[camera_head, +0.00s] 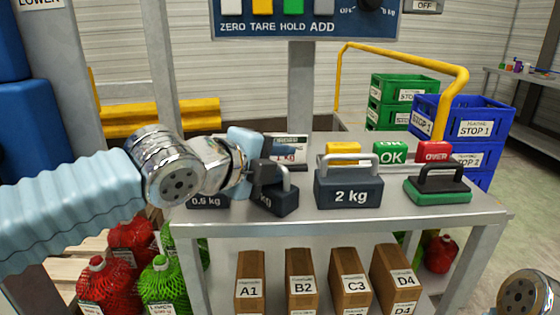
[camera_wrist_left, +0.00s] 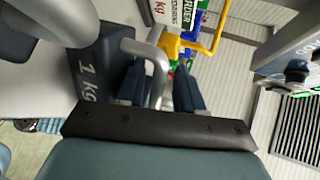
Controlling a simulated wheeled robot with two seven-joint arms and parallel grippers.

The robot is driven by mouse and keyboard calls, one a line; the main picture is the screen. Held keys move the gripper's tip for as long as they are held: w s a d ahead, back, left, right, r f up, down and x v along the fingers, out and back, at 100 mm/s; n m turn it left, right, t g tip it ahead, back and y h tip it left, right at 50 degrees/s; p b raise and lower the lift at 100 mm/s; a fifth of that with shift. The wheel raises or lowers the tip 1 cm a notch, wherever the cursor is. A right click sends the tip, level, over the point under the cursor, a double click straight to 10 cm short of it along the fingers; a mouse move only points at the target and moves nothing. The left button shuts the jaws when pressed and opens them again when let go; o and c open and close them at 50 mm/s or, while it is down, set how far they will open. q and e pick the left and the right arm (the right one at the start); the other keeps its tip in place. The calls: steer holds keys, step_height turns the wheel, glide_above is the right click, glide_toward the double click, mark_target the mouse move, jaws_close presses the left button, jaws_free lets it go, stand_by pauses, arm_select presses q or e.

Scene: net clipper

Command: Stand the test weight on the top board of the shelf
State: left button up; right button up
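Dark grey test weights stand in a row on the grey table: one marked 0.5 kg (camera_head: 206,201), one whose label shows only "kg" (camera_head: 282,202), and a 2 kg one (camera_head: 348,189). The wrist view shows the middle one as a 1 kg weight (camera_wrist_left: 90,72) with a pale handle (camera_wrist_left: 128,46). It sits turned relative to its neighbours. My left gripper (camera_head: 262,172) is at it, fingers (camera_wrist_left: 160,88) on both sides of the handle. Whether they press on it is unclear. Part of my right arm shows at lower right; its fingers are out of view. I cannot identify the named shelf for certain.
A green-based block with a black handle (camera_head: 438,190) stands at the table's right. Yellow, green OK (camera_head: 390,152) and red OVER (camera_head: 433,152) blocks stand behind. Cartons (camera_head: 300,280) fill the lower board. A yellow rail (camera_head: 400,54) and blue crates (camera_head: 480,122) are behind right.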

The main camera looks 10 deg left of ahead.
arm_select(q)
steer(key=v, duration=1.1)
steer(key=shift+s+b, duration=0.2)
steer(key=shift+b, duration=0.1)
steer(key=shift+a+r, duration=0.1)
stand_by(0.7)
